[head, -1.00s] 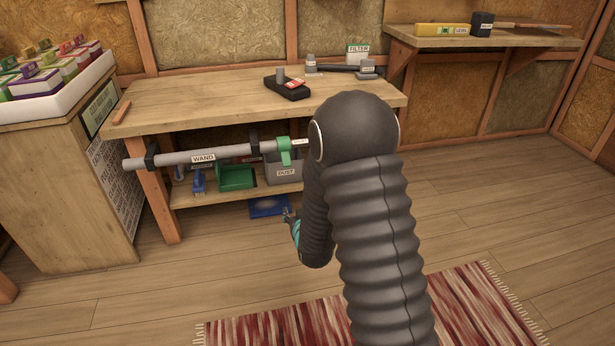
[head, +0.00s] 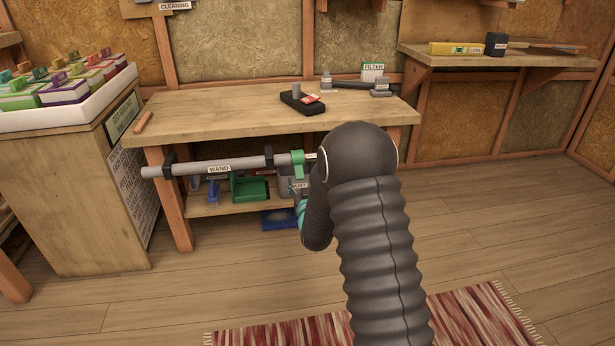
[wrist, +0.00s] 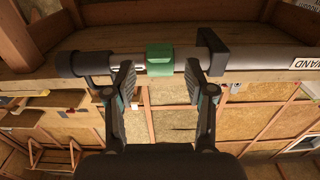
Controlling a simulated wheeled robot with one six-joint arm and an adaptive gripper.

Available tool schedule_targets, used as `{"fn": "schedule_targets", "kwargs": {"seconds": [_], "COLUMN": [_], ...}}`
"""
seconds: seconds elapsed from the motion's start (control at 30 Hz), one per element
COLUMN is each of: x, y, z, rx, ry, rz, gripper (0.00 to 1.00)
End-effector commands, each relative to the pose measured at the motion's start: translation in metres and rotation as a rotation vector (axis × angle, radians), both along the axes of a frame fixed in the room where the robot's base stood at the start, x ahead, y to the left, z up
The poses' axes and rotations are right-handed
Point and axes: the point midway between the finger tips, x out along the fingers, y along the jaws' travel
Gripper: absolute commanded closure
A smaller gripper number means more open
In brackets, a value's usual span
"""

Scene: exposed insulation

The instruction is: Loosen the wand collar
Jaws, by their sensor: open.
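The grey wand (head: 235,165) is held level along the front of the workbench by black brackets and bears a WAND label. The green collar (head: 298,158) sits around it near its right end; a tab hangs down from it. In the wrist view the collar (wrist: 160,59) is centred ahead of my gripper (wrist: 160,72). My gripper is open, one finger on each side of the collar's width, with a visible gap on both sides. The fingertips reach close to the wand; contact cannot be told. In the head view my own arm hides most of the gripper and the wand's right end.
A black bracket (wrist: 212,52) stands close beside one finger in the wrist view. The workbench (head: 225,115) overhangs the wand. A green dustpan (head: 250,187) and a blue brush (head: 213,190) rest on the shelf below.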

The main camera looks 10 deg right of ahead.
Motion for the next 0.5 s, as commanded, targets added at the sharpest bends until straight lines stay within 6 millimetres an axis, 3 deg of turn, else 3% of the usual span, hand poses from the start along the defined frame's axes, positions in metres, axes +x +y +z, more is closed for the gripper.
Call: {"fn": "schedule_targets", "kwargs": {"seconds": [0.2,0.5], "x": [0.031,0.043], "y": [-0.001,-0.002], "z": [-0.001,0.000], "rx": [0.000,-0.001], "ry": [0.000,0.001], "rz": [-0.002,-0.002], "gripper": [0.46,0.46]}}
